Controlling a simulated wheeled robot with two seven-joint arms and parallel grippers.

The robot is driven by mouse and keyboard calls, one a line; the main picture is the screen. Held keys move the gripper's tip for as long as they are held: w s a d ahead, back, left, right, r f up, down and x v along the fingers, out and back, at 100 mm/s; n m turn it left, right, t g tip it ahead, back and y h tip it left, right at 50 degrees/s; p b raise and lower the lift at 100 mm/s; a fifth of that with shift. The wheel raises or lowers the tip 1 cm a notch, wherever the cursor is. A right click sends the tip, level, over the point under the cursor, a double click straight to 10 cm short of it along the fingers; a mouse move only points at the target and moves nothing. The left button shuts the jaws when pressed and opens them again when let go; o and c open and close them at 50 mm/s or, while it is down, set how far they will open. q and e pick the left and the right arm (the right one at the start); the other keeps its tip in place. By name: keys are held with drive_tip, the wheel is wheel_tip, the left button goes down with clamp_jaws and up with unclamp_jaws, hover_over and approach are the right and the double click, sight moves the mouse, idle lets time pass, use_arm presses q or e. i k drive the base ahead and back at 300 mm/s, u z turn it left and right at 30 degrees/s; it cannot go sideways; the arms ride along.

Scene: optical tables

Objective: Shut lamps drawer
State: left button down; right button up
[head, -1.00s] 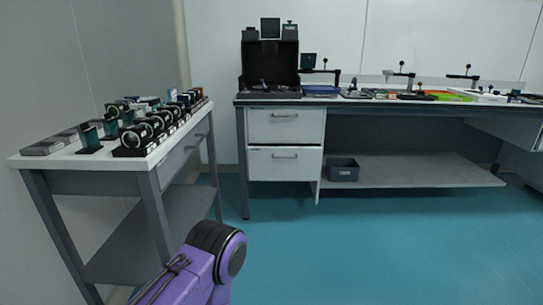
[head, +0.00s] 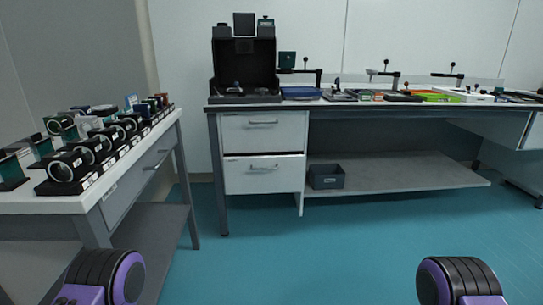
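Two white drawers with bar handles are under the left end of the long bench: an upper drawer (head: 263,138) and a lower drawer (head: 264,181). A grey drawer (head: 130,187) with a handle sits under the top of the left table. No label is readable, so I cannot tell which one is the lamps drawer. None stands far out; I cannot tell whether any is slightly open. Purple and black parts of my arms show at the bottom left and bottom right. Both grippers are out of view.
The left table (head: 60,204) carries several mounted optics. The long bench (head: 340,103) holds a black box (head: 243,65), trays and stands. A grey bin (head: 326,177) is on its lower shelf (head: 400,174). The teal floor (head: 320,250) between is clear.

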sight(283, 172)
drive_tip(key=i, duration=1.6)
